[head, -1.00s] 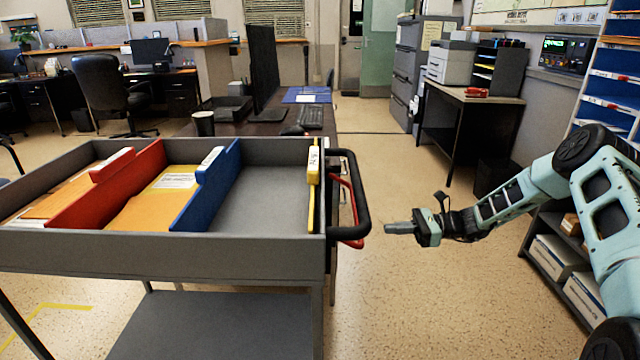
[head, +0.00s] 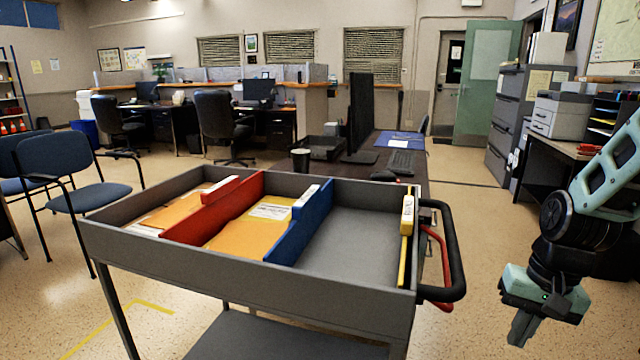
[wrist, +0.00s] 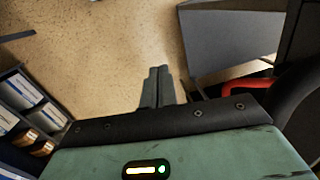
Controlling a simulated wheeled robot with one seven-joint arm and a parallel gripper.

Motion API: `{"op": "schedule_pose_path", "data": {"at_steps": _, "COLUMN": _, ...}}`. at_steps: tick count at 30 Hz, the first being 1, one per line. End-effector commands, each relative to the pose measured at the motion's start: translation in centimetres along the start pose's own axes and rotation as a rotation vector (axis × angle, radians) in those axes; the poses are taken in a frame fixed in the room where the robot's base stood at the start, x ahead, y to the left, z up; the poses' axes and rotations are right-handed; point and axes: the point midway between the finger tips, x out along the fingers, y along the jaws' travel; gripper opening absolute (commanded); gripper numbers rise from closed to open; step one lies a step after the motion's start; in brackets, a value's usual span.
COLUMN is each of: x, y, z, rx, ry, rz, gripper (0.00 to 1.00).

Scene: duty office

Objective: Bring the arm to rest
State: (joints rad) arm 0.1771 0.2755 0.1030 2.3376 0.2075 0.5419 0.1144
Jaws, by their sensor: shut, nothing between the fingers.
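My gripper (head: 522,328) hangs at the right of the head view, pointing down. It is to the right of the grey cart (head: 250,287) and its black handle (head: 456,262), apart from both. In the wrist view my gripper's fingers (wrist: 157,87) lie side by side, shut and empty, with speckled floor beyond them. My arm comes in from the right edge of the head view.
The cart holds orange folders (head: 236,236) between a red divider (head: 216,215) and a blue divider (head: 303,226). A desk with a monitor (head: 361,115) stands behind it. A shelf with boxes (wrist: 22,105) shows at left in the wrist view.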

Motion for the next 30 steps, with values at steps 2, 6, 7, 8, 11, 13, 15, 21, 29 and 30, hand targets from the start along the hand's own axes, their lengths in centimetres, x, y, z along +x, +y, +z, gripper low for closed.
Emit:
{"op": "schedule_pose_path", "data": {"at_steps": 2, "x": -1.2, "y": 0.2, "z": 1.2, "rx": -0.104, "ry": 0.07, "rz": 0.031, "gripper": 0.0}}
{"op": "schedule_pose_path", "data": {"at_steps": 6, "x": -2.8, "y": 0.6, "z": 2.8, "rx": -0.255, "ry": 0.167, "rz": 0.067, "gripper": 0.0}}
{"op": "schedule_pose_path", "data": {"at_steps": 7, "x": -3.1, "y": 0.6, "z": 3.1, "rx": -0.287, "ry": 0.187, "rz": 0.073, "gripper": 0.0}}
{"op": "schedule_pose_path", "data": {"at_steps": 8, "x": -3.4, "y": 0.7, "z": 3.5, "rx": -0.317, "ry": 0.204, "rz": 0.079, "gripper": 0.0}}
{"op": "schedule_pose_path", "data": {"at_steps": 11, "x": -4.0, "y": 0.3, "z": 4.7, "rx": -0.418, "ry": 0.253, "rz": 0.09, "gripper": 0.0}}
{"op": "schedule_pose_path", "data": {"at_steps": 13, "x": -3.8, "y": -2.2, "z": 6.4, "rx": -0.494, "ry": 0.213, "rz": 0.078, "gripper": 0.0}}
{"op": "schedule_pose_path", "data": {"at_steps": 15, "x": -3.6, "y": -4.2, "z": 8.3, "rx": -0.566, "ry": 0.181, "rz": 0.071, "gripper": 0.0}}
{"op": "schedule_pose_path", "data": {"at_steps": 21, "x": -3.5, "y": -8.8, "z": 14.5, "rx": -0.779, "ry": 0.092, "rz": 0.063, "gripper": 0.0}}
{"op": "schedule_pose_path", "data": {"at_steps": 29, "x": -3.6, "y": -11.7, "z": 23.9, "rx": -1.071, "ry": -0.026, "rz": 0.087, "gripper": 0.0}}
{"op": "schedule_pose_path", "data": {"at_steps": 30, "x": -5.3, "y": -11.7, "z": 23.4, "rx": -1.048, "ry": -0.023, "rz": 0.085, "gripper": 0.0}}
